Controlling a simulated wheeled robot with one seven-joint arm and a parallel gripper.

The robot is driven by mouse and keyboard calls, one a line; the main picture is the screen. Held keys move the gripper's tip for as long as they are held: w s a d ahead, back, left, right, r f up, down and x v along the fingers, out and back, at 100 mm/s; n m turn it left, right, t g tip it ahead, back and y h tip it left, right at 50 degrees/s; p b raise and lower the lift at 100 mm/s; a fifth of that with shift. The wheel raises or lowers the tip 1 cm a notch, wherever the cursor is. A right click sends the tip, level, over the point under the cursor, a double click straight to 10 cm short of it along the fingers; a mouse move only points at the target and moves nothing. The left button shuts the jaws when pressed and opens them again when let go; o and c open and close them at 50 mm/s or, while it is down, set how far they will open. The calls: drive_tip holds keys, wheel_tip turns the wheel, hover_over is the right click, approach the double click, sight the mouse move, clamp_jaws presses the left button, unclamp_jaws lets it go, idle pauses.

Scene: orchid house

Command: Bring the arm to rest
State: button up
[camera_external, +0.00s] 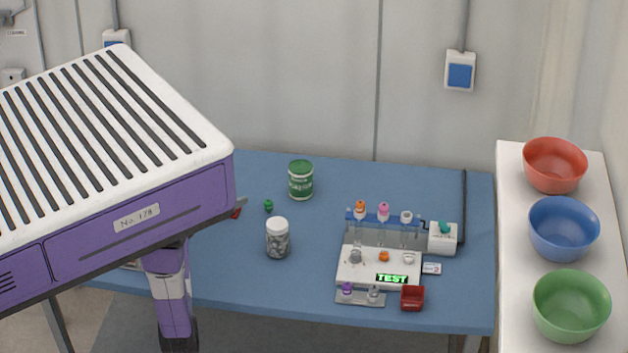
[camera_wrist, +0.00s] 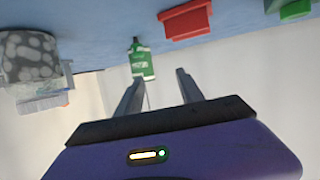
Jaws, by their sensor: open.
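My gripper (camera_wrist: 160,76) shows in the wrist view with its two fingers spread apart. Nothing is between the fingers. A small green and white container (camera_wrist: 142,62) appears beyond the fingertips; I cannot tell how far off it is. In the external view my purple and white body covers the left side, and my gripper cannot be made out there.
The blue table (camera_external: 320,285) holds a green tin (camera_external: 301,180), a pebble-filled jar (camera_external: 278,239), a white test device (camera_external: 352,265) with vials and a red box (camera_external: 412,298). Red (camera_external: 555,166), blue (camera_external: 563,230) and green (camera_external: 571,306) bowls stand on a white shelf (camera_external: 512,190) at right.

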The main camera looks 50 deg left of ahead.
drive_tip(key=s+d+m+h, duration=0.1)
drive_tip(key=s+d, duration=0.6)
drive_tip(key=d, duration=0.5)
drive_tip(key=s+d+r+m+h, duration=0.1)
drive_tip(key=s+d, duration=0.6)
drive_tip(key=d, duration=0.5)
drive_tip(key=s+d+r+m+t+h, duration=0.1)
drive_tip(key=s+d+m+h, duration=0.1)
drive_tip(key=s+d, duration=0.6)
drive_tip(key=d, duration=0.4)
drive_tip(key=shift+r, duration=0.25)
